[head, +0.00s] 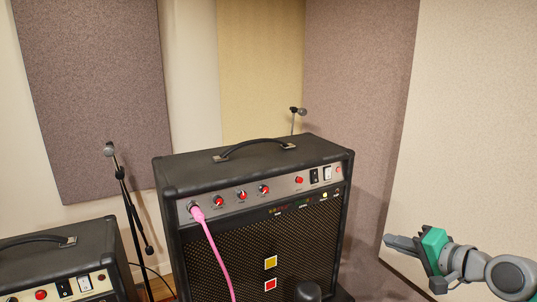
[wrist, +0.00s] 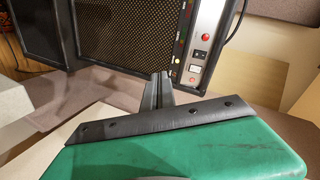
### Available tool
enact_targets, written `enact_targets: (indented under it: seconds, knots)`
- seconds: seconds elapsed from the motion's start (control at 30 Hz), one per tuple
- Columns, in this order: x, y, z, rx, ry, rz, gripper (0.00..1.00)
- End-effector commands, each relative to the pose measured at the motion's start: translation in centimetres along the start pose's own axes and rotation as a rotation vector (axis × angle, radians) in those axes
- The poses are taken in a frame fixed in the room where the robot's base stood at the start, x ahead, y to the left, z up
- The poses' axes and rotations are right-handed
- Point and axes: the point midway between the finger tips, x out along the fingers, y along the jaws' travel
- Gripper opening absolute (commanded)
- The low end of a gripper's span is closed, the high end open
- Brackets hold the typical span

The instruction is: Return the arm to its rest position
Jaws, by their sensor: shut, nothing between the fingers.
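My gripper (head: 402,243) is at the lower right of the head view, with a green body and grey fingers pointing left. It is shut and empty, held in the air to the right of the large black amplifier (head: 270,220), apart from it. In the wrist view the gripper's closed fingers (wrist: 158,88) point toward the amplifier (wrist: 118,40), which appears turned on its side. My arm reaches in from the right edge of the head view.
A pink cable (head: 217,255) is plugged into the amplifier's panel. A smaller amplifier (head: 60,262) stands at the lower left. Microphones on stands (head: 125,195) and (head: 298,111) rise beside and behind the large amplifier. Padded wall panels (head: 95,90) surround the corner.

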Motion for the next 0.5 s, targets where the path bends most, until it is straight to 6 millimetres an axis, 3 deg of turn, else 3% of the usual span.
enact_targets:
  seconds: [0.27,0.37,0.5]
  knots:
    - [-0.9,11.3,1.7,-0.114,-0.060,0.324,0.00]
    - [-2.6,15.9,3.4,-0.130,-0.113,0.469,0.00]
    - [-6.5,21.4,7.1,-0.125,-0.220,0.690,0.00]
